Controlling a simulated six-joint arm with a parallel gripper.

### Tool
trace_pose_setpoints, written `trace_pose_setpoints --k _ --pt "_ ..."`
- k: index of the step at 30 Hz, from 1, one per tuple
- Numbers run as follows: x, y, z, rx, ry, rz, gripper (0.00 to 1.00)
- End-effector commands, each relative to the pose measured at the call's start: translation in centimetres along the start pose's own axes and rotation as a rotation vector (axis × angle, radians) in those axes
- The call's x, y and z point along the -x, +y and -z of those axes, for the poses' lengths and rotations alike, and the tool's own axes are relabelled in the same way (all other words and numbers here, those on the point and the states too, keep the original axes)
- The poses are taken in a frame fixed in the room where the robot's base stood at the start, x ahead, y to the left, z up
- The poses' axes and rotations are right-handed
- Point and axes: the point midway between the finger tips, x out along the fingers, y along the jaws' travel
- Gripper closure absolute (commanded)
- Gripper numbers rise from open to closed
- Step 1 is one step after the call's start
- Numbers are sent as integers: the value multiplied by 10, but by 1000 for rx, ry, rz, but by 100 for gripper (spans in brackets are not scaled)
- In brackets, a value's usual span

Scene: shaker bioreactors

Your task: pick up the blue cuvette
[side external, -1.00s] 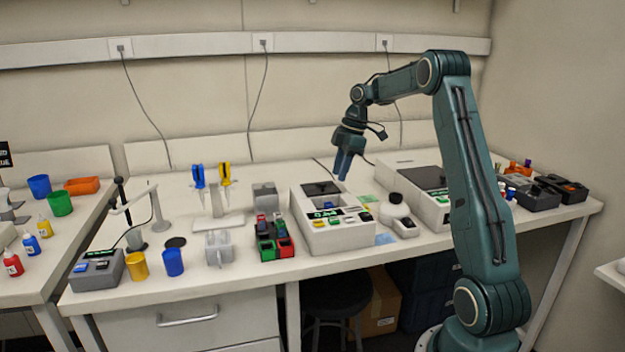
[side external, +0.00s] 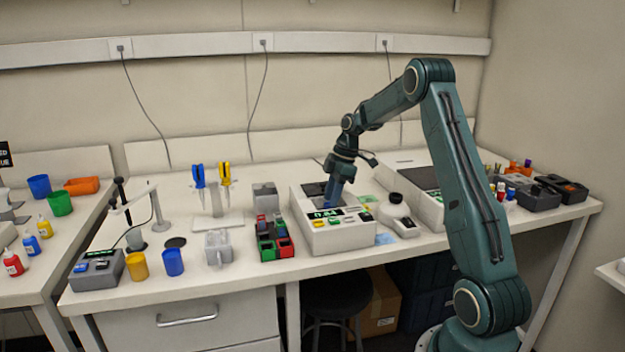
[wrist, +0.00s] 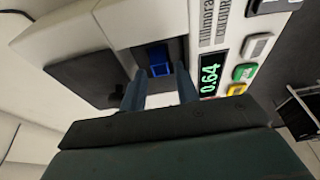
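The blue cuvette (wrist: 160,62) sits in a dark well of the white instrument (side external: 337,236). It shows in the wrist view just beyond my fingertips, between their lines. In the side external view I cannot make it out, as my fingers cover the well. My gripper (side external: 331,201) points down at the well. It also shows in the wrist view (wrist: 160,85), with its two fingers apart on either side of the line to the cuvette and nothing held between them. I cannot tell whether a finger touches the well's edge.
The instrument's dark lid (wrist: 88,78) lies beside the well, and a lit display (wrist: 209,77) and coloured buttons lie on the other side. A red, green and black rack (side external: 271,240) stands to the left. A white device with a black knob (side external: 395,200) is close on the right.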

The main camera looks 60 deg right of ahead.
Motion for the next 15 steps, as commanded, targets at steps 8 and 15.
trace_pose_setpoints --k 8,15 --pt "-24 0 0 0 0 1 69" --pt "-24 0 0 0 -1 0 69"
